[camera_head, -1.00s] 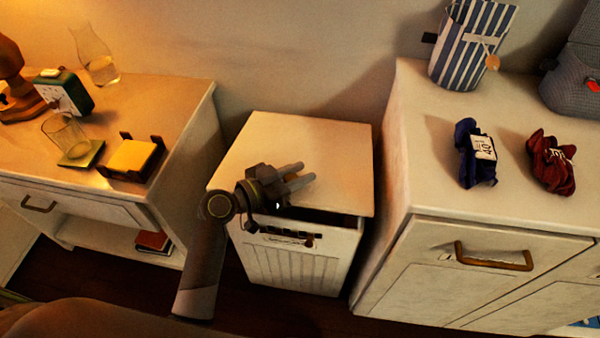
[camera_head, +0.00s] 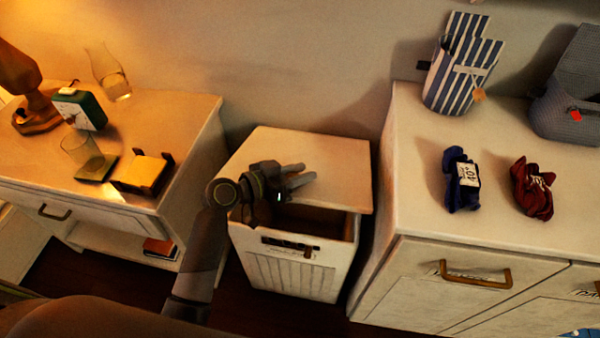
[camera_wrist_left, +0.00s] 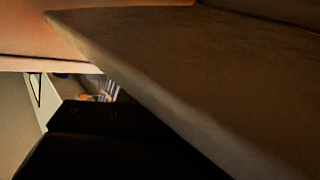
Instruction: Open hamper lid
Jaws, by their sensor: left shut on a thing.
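The hamper (camera_head: 290,275) is a pale box with a slatted front, standing on the floor between two cabinets. Its flat lid (camera_head: 335,165) is partly raised at the front, and a dark gap shows the inside. My left gripper (camera_head: 294,177) is at the lid's front left edge, shut on the lid. The exact grip is partly hidden in the head view. In the left wrist view the lid (camera_wrist_left: 200,75) is a large slanted panel filling the upper right. My right gripper is in neither view.
A nightstand (camera_head: 190,115) with a clock, glasses and a yellow note holder stands left. A white cabinet (camera_head: 415,215) stands close on the right, bearing blue cloth (camera_head: 462,180), red cloth (camera_head: 533,188) and a striped bag (camera_head: 462,75). A wall is behind the hamper.

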